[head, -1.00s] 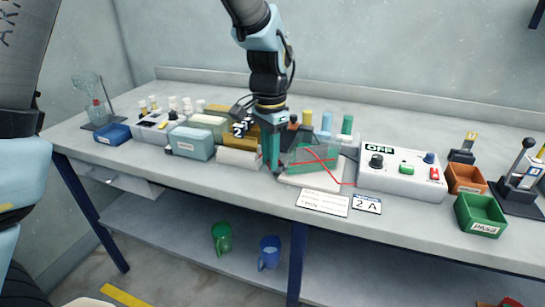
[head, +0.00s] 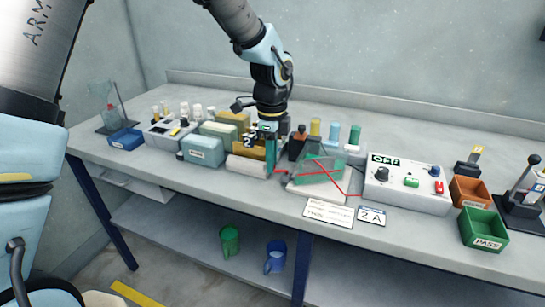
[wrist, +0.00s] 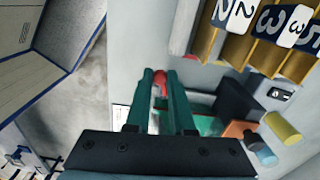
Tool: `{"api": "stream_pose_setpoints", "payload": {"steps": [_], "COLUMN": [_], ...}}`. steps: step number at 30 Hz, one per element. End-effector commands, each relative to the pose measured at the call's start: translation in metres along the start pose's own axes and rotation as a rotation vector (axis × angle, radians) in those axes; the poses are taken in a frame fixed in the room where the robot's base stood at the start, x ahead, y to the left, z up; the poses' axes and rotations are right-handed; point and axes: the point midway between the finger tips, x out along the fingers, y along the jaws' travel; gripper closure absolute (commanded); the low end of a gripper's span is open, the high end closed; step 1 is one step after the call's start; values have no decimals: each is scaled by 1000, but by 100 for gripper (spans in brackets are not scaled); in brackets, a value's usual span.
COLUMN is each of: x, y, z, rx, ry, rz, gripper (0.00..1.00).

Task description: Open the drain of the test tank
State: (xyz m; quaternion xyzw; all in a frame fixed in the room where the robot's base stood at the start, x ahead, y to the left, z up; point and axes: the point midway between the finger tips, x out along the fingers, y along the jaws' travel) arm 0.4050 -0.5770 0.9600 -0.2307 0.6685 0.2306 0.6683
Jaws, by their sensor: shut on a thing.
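My gripper (head: 271,164) points down just left of the tank. In the wrist view its two green fingers (wrist: 160,84) are close together with the red part between their tips. The fingers hide some of the red part, and its turned position cannot be told.
A control box (head: 408,183) reading OFF stands right of the tank, with a red wire running towards it. Several coloured cylinders (head: 334,131) stand behind the tank. Cards (head: 328,213) lie in front.

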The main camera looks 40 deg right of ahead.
Motion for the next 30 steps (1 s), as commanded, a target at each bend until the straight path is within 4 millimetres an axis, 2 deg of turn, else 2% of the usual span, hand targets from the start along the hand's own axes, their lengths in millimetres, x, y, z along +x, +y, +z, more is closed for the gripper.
{"api": "stream_pose_setpoints", "payload": {"steps": [12, 28, 29, 30], "x": [-1, 0, 0, 0], "y": [-7, -8, -8, -8], "z": [0, 0, 0, 0], "rx": [179, 201, 200, 200], "ry": [1, 1, 1, 1], "rz": [-2, -2, -2, -2], "gripper": [100, 100, 77, 72]}}
